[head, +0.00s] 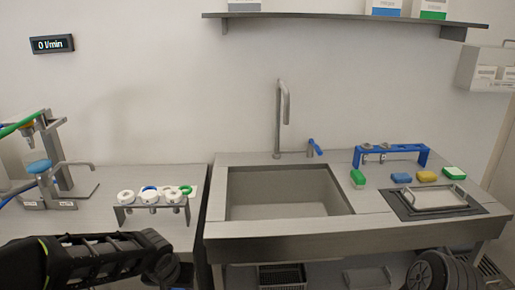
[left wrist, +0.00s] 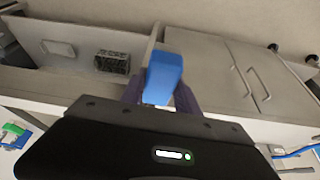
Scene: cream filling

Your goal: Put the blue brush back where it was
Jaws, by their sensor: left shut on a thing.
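The blue brush (left wrist: 164,72) is in the left wrist view, between the fingers of my left gripper (left wrist: 158,92). The gripper is shut on it; only a blue block-like part shows clearly. In the head view my left arm comes in low at the left, in front of the left counter, and its fingers and the brush are not clearly visible there. A blue rack (head: 408,148) with metal pieces hanging at its left part stands at the back of the right counter. My right arm shows only as a dark part at the lower right; its gripper is out of view.
A sink (head: 285,192) with a tall tap (head: 281,115) is in the middle. Green, blue (head: 401,178) and yellow (head: 426,176) sponges lie before the rack, near a metal tray (head: 437,199). A holder (head: 152,209) with white and coloured rings stands on the left counter.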

